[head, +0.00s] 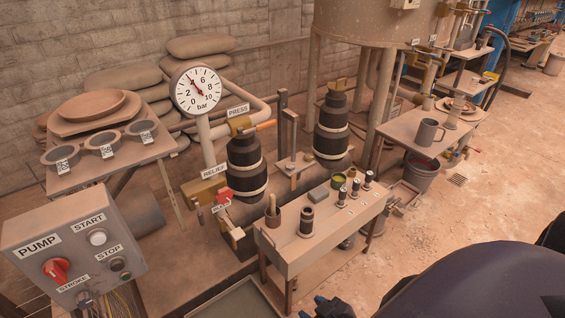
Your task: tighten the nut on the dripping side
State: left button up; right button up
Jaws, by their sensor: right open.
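No nut or drip can be made out at this distance. Two black ribbed cylinders with pale bands and brass tops stand behind the bench, a left one (246,168) and a right one (331,128). My right gripper (330,308) shows only in part at the bottom edge, open, dark and well in front of the bench. My left gripper is out of view.
A narrow bench (283,248) holds small black fittings and pots. The PUMP control box (70,250) stands at left. A pressure gauge (198,89) rises behind. The floor at right is mostly clear.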

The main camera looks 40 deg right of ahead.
aim_at(290, 167)
jog(key=l+u, duration=0.25)
jog(key=l, duration=0.6)
jog(key=k+l+u, duration=0.2)
jog(key=l, duration=2.3)
jog(key=i, duration=0.25)
jog(key=u, duration=0.05)
